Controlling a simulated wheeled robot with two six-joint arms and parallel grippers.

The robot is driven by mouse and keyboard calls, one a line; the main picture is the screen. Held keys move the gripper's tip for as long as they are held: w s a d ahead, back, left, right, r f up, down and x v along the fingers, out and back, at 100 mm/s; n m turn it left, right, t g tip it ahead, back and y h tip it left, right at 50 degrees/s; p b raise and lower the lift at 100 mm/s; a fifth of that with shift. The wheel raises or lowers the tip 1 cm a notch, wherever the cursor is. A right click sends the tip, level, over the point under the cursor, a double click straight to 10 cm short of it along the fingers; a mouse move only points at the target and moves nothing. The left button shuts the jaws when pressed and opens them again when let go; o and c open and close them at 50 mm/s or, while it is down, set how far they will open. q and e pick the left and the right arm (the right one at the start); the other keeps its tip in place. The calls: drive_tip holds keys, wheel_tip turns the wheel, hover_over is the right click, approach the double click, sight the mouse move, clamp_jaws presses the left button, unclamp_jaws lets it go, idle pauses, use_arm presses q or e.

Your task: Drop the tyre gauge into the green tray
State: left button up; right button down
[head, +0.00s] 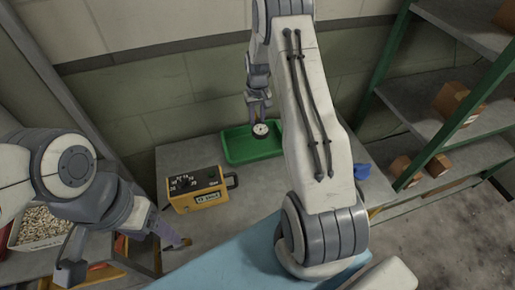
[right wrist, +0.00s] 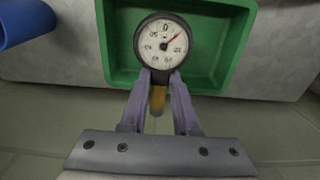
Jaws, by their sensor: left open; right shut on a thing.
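The right wrist view shows the tray (right wrist: 236,50) behind the dial, and the fingers of my right gripper (right wrist: 158,85). The tray's right end is hidden behind my right arm. My left gripper (head: 125,255) is open and empty at the lower left, away from the tray.
A yellow case (head: 208,198) with a black handle stands on the grey table left of the tray. A blue object (head: 437,166) lies at the table's right. A bin of pale pieces (head: 38,224) is at far left. Green-framed shelves with cardboard boxes (head: 455,101) stand right.

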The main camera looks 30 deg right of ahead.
drive_tip(key=c, duration=0.6)
unclamp_jaws()
drive_tip(key=shift+r+b, duration=1.45)
drive_tip(key=shift+r, duration=3.85)
